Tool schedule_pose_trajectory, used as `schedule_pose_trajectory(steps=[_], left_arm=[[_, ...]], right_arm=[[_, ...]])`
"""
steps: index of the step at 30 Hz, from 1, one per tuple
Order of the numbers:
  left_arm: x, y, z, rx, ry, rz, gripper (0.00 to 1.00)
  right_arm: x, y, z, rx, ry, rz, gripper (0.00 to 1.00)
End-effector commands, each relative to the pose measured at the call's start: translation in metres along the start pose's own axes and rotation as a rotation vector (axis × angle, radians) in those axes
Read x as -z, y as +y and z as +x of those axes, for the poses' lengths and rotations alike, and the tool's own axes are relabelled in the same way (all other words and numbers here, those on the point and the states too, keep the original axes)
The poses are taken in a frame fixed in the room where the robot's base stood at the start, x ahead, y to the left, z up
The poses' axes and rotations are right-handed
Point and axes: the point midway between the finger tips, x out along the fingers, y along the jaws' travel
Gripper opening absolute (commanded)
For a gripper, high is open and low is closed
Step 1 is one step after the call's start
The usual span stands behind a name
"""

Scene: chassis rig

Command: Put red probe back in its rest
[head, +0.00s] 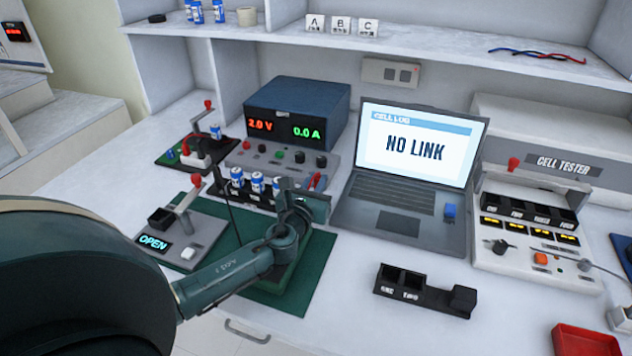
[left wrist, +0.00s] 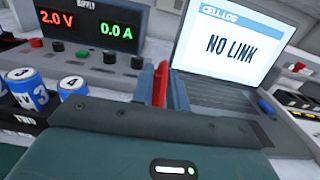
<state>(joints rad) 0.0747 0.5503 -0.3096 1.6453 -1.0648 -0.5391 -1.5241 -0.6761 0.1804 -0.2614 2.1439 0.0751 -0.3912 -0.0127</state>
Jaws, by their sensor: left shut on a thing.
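The red probe (left wrist: 160,80) stands between the two fingers of my left gripper (left wrist: 164,92) in the left wrist view. My left gripper is shut on it. In the head view a small red part of the probe (head: 319,180) shows just beyond my left gripper (head: 314,188), between the power supply and the laptop. The probe's lower part and tip are hidden behind the gripper. I cannot make out its rest for certain. My right gripper is not in view.
The power supply (head: 297,112) stands behind the gripper, and the laptop (head: 416,150) is close on its right. A black rack with blue cells (head: 256,183) is close on the left. A black two-slot holder (head: 424,291) sits right of the green mat (head: 296,297).

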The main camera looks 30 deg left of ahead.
Motion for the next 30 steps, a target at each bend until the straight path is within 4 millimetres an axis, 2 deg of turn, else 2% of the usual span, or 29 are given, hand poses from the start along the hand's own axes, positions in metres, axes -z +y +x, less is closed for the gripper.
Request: schedule_pose_trajectory(steps=[16,17,18,26,30], left_arm=[[0.015,0.0,0.0,0.0,0.0,0.0,0.0],[0.015,0.0,0.0,0.0,0.0,-0.001,0.16],[0.014,0.0,0.0,0.0,0.0,-0.001,0.19],[0.014,0.0,0.0,0.0,0.0,0.0,0.41],[0.014,0.0,0.0,0.0,0.0,-0.001,0.41]], right_arm=[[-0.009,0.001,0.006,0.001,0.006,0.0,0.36],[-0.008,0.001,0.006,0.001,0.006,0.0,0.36],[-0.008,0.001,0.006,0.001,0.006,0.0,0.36],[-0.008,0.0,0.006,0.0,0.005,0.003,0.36],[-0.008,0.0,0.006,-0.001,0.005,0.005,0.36]])
